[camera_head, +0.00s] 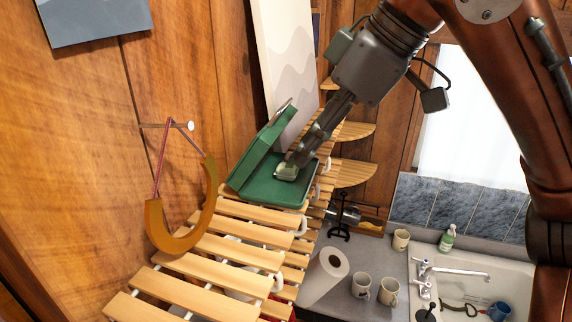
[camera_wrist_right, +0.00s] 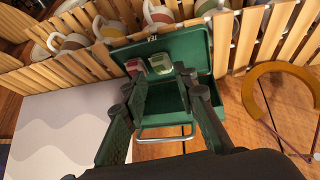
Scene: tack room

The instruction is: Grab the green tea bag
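The green tea bag (camera_head: 286,172) is a small pale-green and white packet inside an open green box (camera_head: 262,190). In the right wrist view the green tea bag (camera_wrist_right: 160,64) lies near the box's far edge, beside a red packet (camera_wrist_right: 135,67). My right gripper (camera_head: 294,160) reaches down into the box from the upper right, its tips close to the green tea bag. In the right wrist view my right gripper (camera_wrist_right: 158,80) has its fingers apart, with nothing held between them; I cannot tell whether they touch the packet. My left gripper is not in view.
The box stands on a slatted wooden rack (camera_head: 215,265), its lid (camera_head: 265,140) raised on the left. A horseshoe (camera_head: 180,230) hangs on the wall. Several mugs (camera_wrist_right: 160,15) hang under the slats. A paper roll (camera_head: 325,272) and sink (camera_head: 470,285) are lower right.

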